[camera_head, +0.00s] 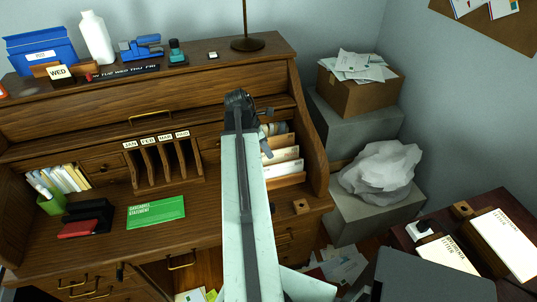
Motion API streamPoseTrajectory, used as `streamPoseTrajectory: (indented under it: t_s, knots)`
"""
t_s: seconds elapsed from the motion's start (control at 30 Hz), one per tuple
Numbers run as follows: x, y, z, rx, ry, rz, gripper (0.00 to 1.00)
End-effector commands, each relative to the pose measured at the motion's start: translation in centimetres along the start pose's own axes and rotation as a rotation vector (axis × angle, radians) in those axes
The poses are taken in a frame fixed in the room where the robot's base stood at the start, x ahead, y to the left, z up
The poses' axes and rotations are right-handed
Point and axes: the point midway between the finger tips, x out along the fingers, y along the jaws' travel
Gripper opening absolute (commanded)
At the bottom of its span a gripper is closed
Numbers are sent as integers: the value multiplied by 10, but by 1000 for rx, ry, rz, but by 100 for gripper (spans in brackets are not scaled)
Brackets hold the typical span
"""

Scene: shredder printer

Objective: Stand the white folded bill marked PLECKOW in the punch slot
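No bill with a readable PLECKOW mark shows. On the right table, one white folded paper with small print (448,254) lies beside a second white paper (505,243) on a brown block; I cannot read either name surely. A black device (97,211) that may be the punch stands at the left of the desk, with a red part at its front; its slot is not clear. My gripper (266,131) is at the far end of my pale arm, by the right pigeonholes. Its fingers are small and partly hidden, so I cannot tell whether they are open or hold anything.
A green CARSWELL STATEMENT card (156,212) lies on the desk (115,253). Month slots (165,160) stand behind it. White envelopes (284,163) fill the right rack. A grey panel (430,280) covers part of the right table.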

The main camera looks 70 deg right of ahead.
Motion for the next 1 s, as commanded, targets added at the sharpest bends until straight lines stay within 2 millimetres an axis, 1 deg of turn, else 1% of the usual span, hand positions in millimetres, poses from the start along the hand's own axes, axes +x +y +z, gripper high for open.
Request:
streamPoseTrajectory:
  t_s: [0.03,0.17,0.27,0.37,0.6,0.67,0.77,0.97,1.0]
  knots:
    - [2,-1,3,-4,-1,-3,18]
    - [3,-1,3,-7,-1,-3,18]
    - [12,0,2,-5,-1,-2,18]
    - [26,0,0,-4,0,-2,18]
    - [71,0,-1,-4,0,-3,18]
    - [78,0,0,-3,0,-3,18]
    - [81,-1,2,-3,0,-3,18]
    - [79,-1,3,-3,0,-2,18]
    - [79,-1,3,-3,0,-2,10]
